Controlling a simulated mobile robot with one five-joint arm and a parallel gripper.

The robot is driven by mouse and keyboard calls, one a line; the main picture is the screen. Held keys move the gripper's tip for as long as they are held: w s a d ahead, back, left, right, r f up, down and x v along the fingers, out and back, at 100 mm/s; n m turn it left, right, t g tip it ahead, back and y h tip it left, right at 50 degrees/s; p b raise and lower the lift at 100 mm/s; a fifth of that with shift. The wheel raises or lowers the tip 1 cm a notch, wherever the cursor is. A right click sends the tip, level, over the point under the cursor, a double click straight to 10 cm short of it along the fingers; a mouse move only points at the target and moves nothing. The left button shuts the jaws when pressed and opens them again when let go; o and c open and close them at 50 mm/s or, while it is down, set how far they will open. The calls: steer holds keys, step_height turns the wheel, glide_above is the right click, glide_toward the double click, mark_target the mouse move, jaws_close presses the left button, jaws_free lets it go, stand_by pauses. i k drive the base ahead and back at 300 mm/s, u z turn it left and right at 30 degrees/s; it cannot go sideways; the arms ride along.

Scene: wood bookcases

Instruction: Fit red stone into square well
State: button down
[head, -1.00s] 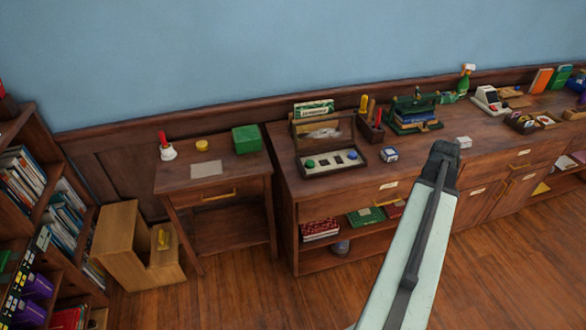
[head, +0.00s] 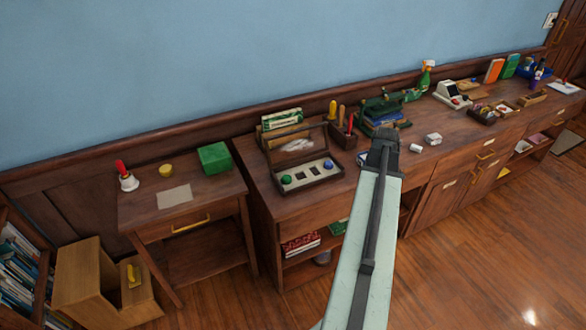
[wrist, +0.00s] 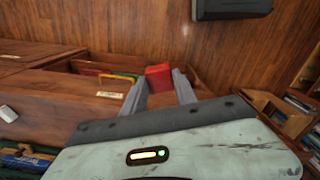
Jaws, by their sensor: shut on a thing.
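The red stone (wrist: 158,77) shows in the wrist view between my two fingertips, and my gripper (wrist: 160,76) is shut on it. In the head view my gripper (head: 383,145) is above the front of the long counter, right of the well box; the stone is hidden there. The well box (head: 325,182) is an open wooden box with a handle frame and a pale panel. The panel holds a green stone (head: 286,179) at left, a blue stone (head: 328,164) at right, and two dark wells (head: 307,173) between them. I cannot tell their shapes apart.
A cube with blue markings (head: 363,158) lies between box and gripper. Small pale blocks (head: 433,139) lie right of my gripper. A tool holder (head: 342,137) and a green machine (head: 383,112) stand behind. A side table (head: 150,217) stands at left.

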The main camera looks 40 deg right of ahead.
mark_target(306, 173)
steer(key=u, duration=0.05)
steer(key=i, duration=0.9)
steer(key=u, duration=0.1)
